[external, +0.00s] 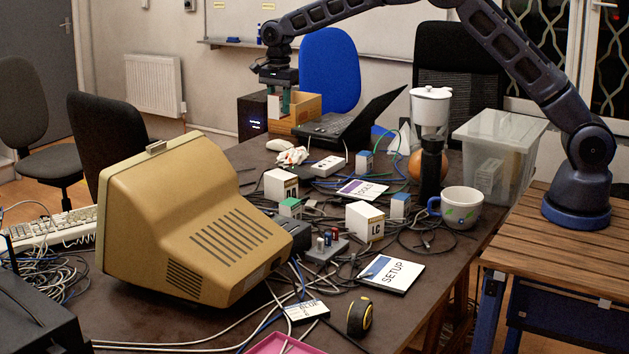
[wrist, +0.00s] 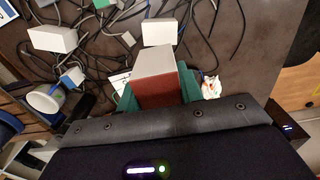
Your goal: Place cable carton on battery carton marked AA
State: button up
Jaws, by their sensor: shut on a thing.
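My gripper (external: 281,101) is at the far end of the table, above and in front of the wooden crate. Its green fingers are shut on a small box, taken as the cable carton (wrist: 156,78), with a pale grey top and a red-brown side in the wrist view. The carton also shows as a pale block under my gripper (external: 273,106). A white carton, apparently the one marked AA (external: 279,185), stands mid-table among cables; its label is hard to read. It seems to be the white box straight beyond the held carton in the wrist view (wrist: 160,32). Its top looks bare.
A similar white carton marked LC (external: 364,223) stands nearer the front. A beige monitor (external: 190,225) stands at left; a mug (external: 462,208) and clear bin (external: 497,150) at right.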

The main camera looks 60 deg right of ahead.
notch_tip(320, 180, down, 17)
jog(key=shift+f, duration=0.2)
dwell(0.4)
jog(key=shift+f, duration=0.1)
jog(key=o, duration=1.1)
jog(key=shift+c, duration=0.2)
